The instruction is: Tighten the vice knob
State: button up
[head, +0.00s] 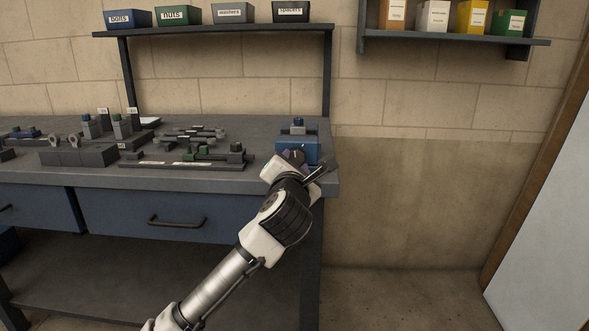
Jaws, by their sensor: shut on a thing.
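The vice (311,151) is a blue block with a grey top and a small blue piece on it. It stands at the right end of the workbench. My gripper (294,157) is at the front of the vice, low against its near face. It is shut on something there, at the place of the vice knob. The knob itself is hidden behind my gripper and wrist. How far the knob is turned cannot be seen.
The grey workbench (230,178) holds fixtures and tube parts (200,160) to the left of the vice. Labelled bins (175,15) stand on the shelf above. Small boxes (433,17) sit on a wall shelf at right. The floor right of the bench is clear.

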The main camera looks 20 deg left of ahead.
jog(key=m+p, duration=0.1)
jog(key=m, duration=0.3)
jog(key=shift+r+m+p, duration=0.1)
jog(key=shift+m+p, duration=0.2)
jog(key=shift+p, duration=0.05)
jog(key=shift+d+m+p, duration=0.15)
jog(key=shift+m+p, duration=0.7)
jog(key=shift+m, duration=0.65)
jog(key=shift+d+m, duration=0.1)
jog(key=shift+m, duration=0.2)
jog(key=o, duration=1)
jog(key=shift+c, duration=0.2)
jog(key=shift+o, duration=0.2)
jog(key=shift+s, duration=0.1)
